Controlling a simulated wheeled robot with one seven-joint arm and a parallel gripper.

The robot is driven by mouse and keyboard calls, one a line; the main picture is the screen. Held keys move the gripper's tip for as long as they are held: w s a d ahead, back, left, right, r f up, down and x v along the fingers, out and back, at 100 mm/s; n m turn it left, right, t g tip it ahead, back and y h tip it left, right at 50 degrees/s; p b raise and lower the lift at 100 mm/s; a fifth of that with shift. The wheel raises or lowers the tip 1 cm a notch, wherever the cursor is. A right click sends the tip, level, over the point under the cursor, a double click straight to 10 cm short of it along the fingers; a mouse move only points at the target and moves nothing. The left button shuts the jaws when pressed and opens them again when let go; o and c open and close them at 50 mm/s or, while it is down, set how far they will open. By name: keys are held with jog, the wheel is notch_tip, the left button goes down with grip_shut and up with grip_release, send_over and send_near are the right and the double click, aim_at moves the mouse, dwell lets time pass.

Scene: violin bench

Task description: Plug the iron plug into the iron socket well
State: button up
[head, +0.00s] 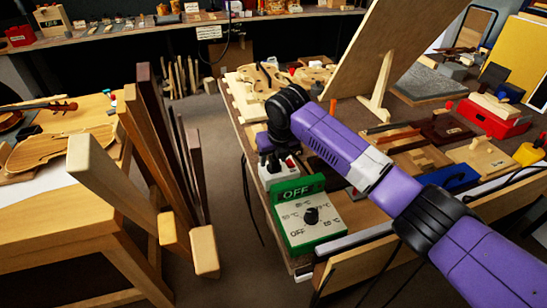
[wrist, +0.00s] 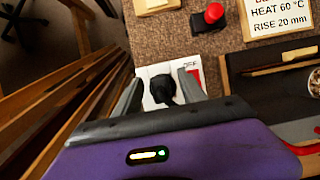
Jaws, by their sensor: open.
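A black plug (wrist: 163,88) shows in the wrist view, at the white socket block (wrist: 151,103), which has a red mark on its right side. My gripper (wrist: 160,84) is open, with one grey finger on each side of the plug and a visible gap to the right one. How deep the plug sits in its well cannot be told. In the head view my gripper (head: 270,148) is low over the white socket block (head: 275,176) at the bench's left edge. My gripper partly hides the plug and wells there.
A green control box (head: 308,214) with a dial and an OFF sign stands just in front of the socket block. A red button (wrist: 214,13) and a heat label (wrist: 279,20) lie beyond it. Leaning wooden boards (head: 155,150) stand left, across a floor gap.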

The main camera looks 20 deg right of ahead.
jog(key=v, duration=0.7)
jog(key=shift+r, duration=0.35)
jog(key=shift+s, duration=0.15)
dwell(0.4)
